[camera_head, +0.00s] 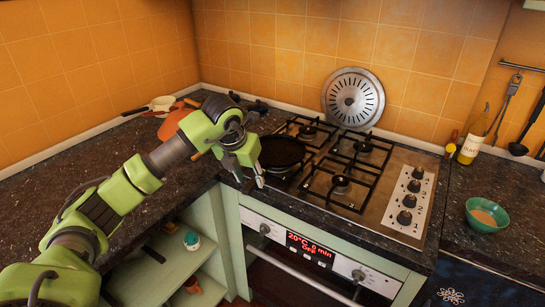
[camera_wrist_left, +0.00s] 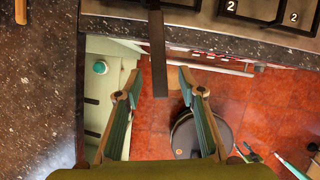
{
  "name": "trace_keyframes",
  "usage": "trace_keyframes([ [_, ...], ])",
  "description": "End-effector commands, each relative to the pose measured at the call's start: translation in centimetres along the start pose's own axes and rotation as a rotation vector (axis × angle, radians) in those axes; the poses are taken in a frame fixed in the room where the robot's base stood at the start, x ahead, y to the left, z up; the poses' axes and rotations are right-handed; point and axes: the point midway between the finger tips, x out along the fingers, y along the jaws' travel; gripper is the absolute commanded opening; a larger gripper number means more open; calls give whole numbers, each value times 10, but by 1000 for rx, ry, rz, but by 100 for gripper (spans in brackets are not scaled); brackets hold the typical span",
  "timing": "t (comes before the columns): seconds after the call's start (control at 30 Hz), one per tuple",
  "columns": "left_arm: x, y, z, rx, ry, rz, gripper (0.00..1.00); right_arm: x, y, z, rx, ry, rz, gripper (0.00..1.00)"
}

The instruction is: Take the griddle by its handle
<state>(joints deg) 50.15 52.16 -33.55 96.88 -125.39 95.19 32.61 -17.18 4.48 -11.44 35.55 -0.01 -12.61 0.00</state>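The griddle (camera_head: 282,151) is a round black pan on the left part of the stovetop. In the left wrist view its dark, straight handle (camera_wrist_left: 158,55) runs down from the top, past the counter edge. My left gripper (camera_head: 252,184) is at the front left of the pan. In the left wrist view this gripper (camera_wrist_left: 158,80) is open, with one finger on each side of the handle and gaps between. The head view hides the handle behind the gripper. My right gripper is not in view.
The gas stovetop (camera_head: 392,177) has black grates and several knobs on the right. The oven front (camera_head: 310,252) is below. A teal bowl (camera_head: 487,216) and a bottle (camera_head: 471,147) stand on the right counter. A round metal lid (camera_head: 353,98) leans on the wall. Open shelves (camera_head: 175,266) are below left.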

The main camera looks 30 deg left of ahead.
Motion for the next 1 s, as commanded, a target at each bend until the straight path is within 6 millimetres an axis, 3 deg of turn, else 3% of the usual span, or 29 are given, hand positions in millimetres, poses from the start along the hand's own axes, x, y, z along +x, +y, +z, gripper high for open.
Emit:
trace_keyframes([
  [0.07, 11, 1, 1, 0, 6, -1, 36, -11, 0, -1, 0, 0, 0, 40],
  [0.23, 32, 1, 1, 0, 2, -1, 36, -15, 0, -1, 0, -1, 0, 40],
  [0.5, 36, 1, 1, 1, 0, 0, 36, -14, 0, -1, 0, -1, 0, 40],
  [0.67, 36, 1, 1, 1, 0, 0, 0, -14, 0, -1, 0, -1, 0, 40],
  [1.0, 35, 1, 3, 0, -4, -1, 0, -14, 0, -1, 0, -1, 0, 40],
])
